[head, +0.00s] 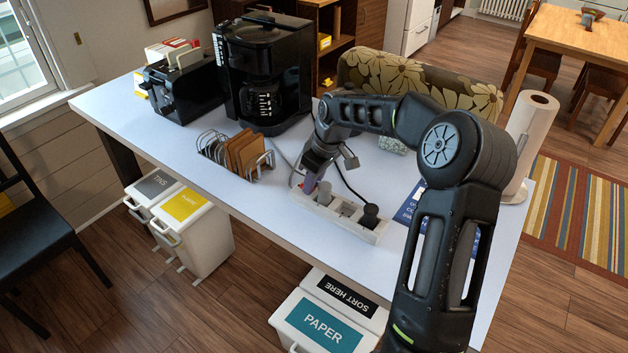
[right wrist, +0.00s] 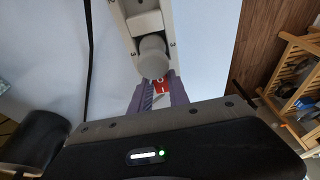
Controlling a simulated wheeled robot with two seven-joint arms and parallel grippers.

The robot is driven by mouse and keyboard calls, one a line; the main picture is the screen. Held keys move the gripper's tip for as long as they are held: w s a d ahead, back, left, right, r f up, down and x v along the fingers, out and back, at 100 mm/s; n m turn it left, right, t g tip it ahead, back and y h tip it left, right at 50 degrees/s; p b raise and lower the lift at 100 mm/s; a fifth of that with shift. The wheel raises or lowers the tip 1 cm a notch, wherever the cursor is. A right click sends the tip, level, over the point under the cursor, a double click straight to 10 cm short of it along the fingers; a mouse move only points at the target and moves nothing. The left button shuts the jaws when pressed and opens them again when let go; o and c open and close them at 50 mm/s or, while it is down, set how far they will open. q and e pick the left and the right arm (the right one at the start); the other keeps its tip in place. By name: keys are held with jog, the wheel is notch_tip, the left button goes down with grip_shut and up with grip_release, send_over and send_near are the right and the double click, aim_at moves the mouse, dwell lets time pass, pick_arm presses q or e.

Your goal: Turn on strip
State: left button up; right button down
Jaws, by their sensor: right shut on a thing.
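The white power strip (head: 348,226) lies on the white table, with a grey plug (head: 324,193) and a black plug (head: 370,215) in it. My right gripper (head: 309,186) is down at the strip's far left end. In the right wrist view its purple fingers (right wrist: 158,92) stand on either side of the strip's end, shut on it. The red switch (right wrist: 160,87) with white marks shows between the fingers, close to the grey plug (right wrist: 152,57). I cannot tell whether the switch is lit. My left gripper is not in view.
A paper towel roll (head: 530,135) stands at the right. A blue sign (head: 411,203) is partly behind my arm. The table's front edge is near the strip.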

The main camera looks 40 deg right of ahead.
jog(key=shift+w+a+r+g+p, duration=0.2)
jog(key=shift+w+r+g+p, duration=0.2)
jog(key=shift+g+p, duration=0.5)
jog(key=shift+d+f+g+h+p, duration=0.15)
jog(key=shift+g+h+p, duration=0.15)
jog(key=shift+p, duration=0.25)
jog(key=shift+f, duration=0.1)
jog(key=c, duration=1.2)
grip_release()
jog(key=shift+c, duration=0.2)
